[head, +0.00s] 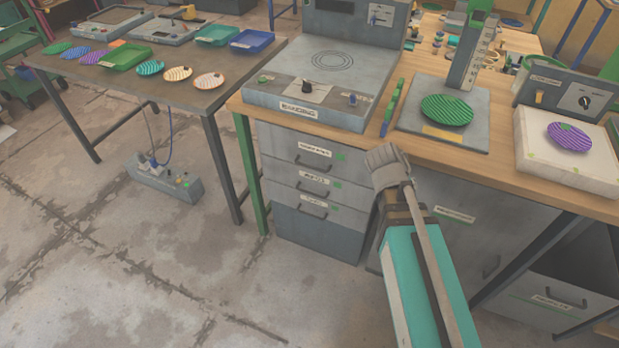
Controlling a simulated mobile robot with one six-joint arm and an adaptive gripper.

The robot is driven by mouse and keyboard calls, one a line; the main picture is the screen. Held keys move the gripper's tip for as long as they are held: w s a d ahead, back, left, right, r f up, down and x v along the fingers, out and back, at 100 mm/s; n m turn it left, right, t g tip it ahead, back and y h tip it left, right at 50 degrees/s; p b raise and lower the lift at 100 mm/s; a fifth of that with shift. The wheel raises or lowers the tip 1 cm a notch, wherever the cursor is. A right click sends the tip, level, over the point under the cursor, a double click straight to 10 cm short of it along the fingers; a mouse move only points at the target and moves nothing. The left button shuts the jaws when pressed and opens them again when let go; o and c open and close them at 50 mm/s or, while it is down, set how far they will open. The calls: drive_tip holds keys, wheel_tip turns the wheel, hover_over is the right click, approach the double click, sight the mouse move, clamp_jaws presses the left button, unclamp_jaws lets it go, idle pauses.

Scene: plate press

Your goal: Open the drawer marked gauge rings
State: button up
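A grey cabinet under the wooden bench has a stack of drawers: a top drawer (280,147), a middle drawer (283,176) and a deeper bottom drawer (335,235). Each has a dark bar handle, a white label and a green mark, and all three look shut. A larger shut front (450,245) with a label and handle is to their right. At the lower right another labelled drawer (525,292) stands pulled out. The label lettering is too small to read. My gripper (387,163) is at the bench's front edge in the picture, right of the stack's handles; its finger gap is hidden.
A press unit (320,80) with a knob sits on the bench above the stack. A green ribbed plate (447,110) and a purple one (569,136) are to its right. A side table (190,92) holds plates and trays. A switch box (165,180) lies on the otherwise open floor.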

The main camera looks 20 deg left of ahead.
drive_tip(key=w+a+f+n+t+b, duration=0.1)
drive_tip(key=a+f+n+t+b, duration=0.2)
drive_tip(key=a+b, duration=0.3)
drive_tip(key=a+f+n+t+b, duration=0.2)
drive_tip(key=a+f+t+b, duration=0.15)
drive_tip(key=a, duration=0.55)
drive_tip(key=n+t+y+b, duration=0.4)
drive_tip(key=n+b, duration=0.2)
drive_tip(key=b, duration=0.3)
approach(309, 167)
drive_tip(key=f+v, duration=0.1)
drive_tip(key=v, duration=0.2)
drive_tip(key=shift+s+a+r, duration=0.15)
drive_tip(key=shift+s+r, duration=0.05)
drive_tip(key=shift+r, duration=0.05)
drive_tip(key=b+x, duration=0.3)
drive_tip(key=x, duration=1.1)
drive_tip(key=shift+r, duration=0.15)
clamp_jaws()
